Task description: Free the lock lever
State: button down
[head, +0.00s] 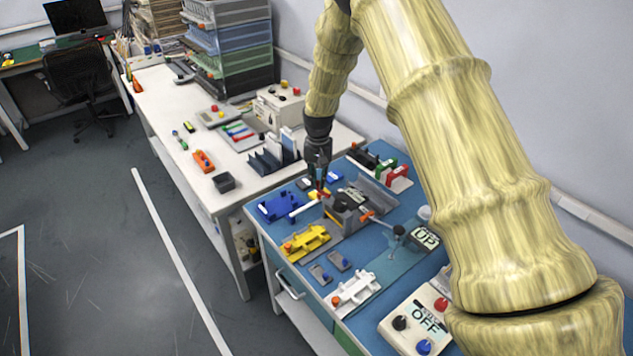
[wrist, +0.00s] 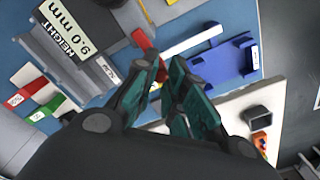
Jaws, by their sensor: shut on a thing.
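A small red lever (wrist: 146,45) stands at the edge of a dark grey fixture (head: 345,213), which bears a "9.0 mm HEIGHT" label (wrist: 64,30). My gripper (head: 320,186) reaches down beside this fixture. In the wrist view, its teal fingers (wrist: 164,72) close around the lower end of the red lever; the exact contact is partly hidden by the fingers. A white bar (wrist: 192,41) runs out from near the fingertips; it also shows in the head view (head: 306,208). I cannot tell whether it touches the lever.
A blue holder (head: 278,207) and a yellow holder (head: 306,241) lie left of the fixture. An orange-handled part (head: 366,215) sticks out at its right. Red and green stands (head: 398,177) are behind. A control box (head: 418,318) with an "OFF" display is at the front right.

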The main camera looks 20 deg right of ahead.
jog(key=shift+w+d+m, duration=0.15)
jog(key=shift+d+m, duration=0.1)
jog(key=shift+m, duration=0.45)
jog(key=c, duration=1.4)
grip_release()
notch_tip(320, 180, up, 12)
jog(key=shift+d, duration=0.1)
